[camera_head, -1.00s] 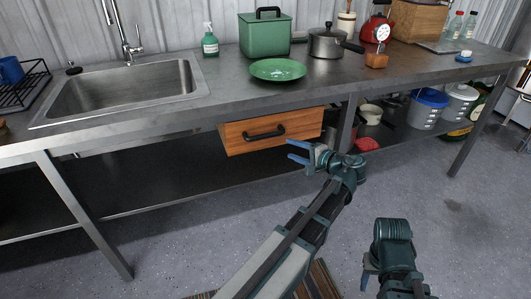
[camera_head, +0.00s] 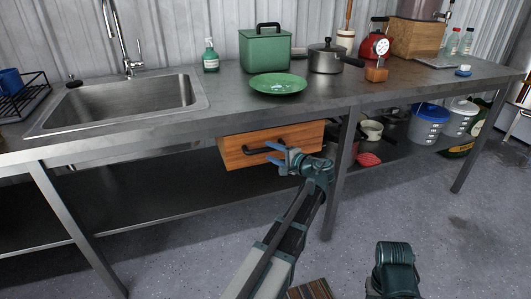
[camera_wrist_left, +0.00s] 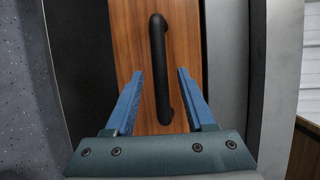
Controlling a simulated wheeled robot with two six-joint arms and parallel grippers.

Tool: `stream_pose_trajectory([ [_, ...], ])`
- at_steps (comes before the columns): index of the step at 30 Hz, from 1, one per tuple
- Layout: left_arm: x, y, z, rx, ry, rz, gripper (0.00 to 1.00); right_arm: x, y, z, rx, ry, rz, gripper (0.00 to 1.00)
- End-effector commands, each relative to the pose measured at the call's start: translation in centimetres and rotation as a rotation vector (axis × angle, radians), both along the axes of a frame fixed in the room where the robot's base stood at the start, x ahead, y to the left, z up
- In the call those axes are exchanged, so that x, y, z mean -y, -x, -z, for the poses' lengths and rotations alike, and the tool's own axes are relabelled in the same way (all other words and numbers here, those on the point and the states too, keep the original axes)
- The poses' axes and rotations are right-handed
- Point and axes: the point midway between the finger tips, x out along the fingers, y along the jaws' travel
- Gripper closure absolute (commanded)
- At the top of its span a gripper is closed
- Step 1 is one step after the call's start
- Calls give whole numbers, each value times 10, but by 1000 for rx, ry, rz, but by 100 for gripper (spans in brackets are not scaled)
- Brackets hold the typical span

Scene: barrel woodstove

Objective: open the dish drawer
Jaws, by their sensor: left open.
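The dish drawer (camera_head: 240,153) is a wooden-fronted box under the steel counter, with a black bar handle (camera_head: 263,147) across its front. My left gripper (camera_head: 276,152) is in front of the right part of the handle and hides some of it. In the left wrist view the open blue fingers (camera_wrist_left: 160,95) stand on either side of the black handle (camera_wrist_left: 158,60), with gaps on both sides. The wood front (camera_wrist_left: 190,45) shows behind it. My right arm shows at the bottom right of the head view; its fingers are out of sight.
The steel counter (camera_head: 215,110) overhangs the drawer and carries a green plate (camera_head: 278,84) right above it. A table leg (camera_head: 341,180) stands just right of my left gripper. Pots and buckets (camera_head: 428,125) sit on the lower shelf at right.

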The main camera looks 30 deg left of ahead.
Motion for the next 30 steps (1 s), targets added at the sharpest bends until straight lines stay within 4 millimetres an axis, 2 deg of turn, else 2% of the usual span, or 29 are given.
stream_pose_trajectory([
  [3,-17,-6,4,1,0,-1,45,0,0,4,0,1,0,50],
  [7,-27,-9,6,0,1,-1,45,0,0,6,0,1,0,50],
  [20,-33,-10,6,0,1,0,47,0,0,6,0,1,0,50],
  [28,-32,-10,6,0,1,0,96,0,0,6,0,1,0,50],
  [29,-32,-10,6,0,1,0,100,0,0,6,0,1,0,50],
  [30,-32,-10,6,0,1,0,100,0,0,6,0,1,0,50],
])
